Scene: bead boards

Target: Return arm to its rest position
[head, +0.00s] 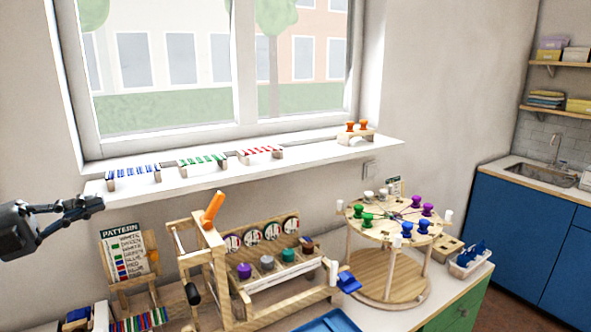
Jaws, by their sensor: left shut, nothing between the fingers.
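My left gripper (84,208) comes in from the left edge in the head view. Its dark fingers are shut and hold nothing. It hangs in the air in front of the left end of the window sill, above the pattern board (124,252). It appears apart from everything around it. My right gripper is not in view.
The window sill (230,172) carries blue, green and red striped racks and a small wooden stand (356,134). Below are a wooden frame with an orange handle (212,210), a round two-level stand (392,275) with coloured pegs, and a blue tray (328,321).

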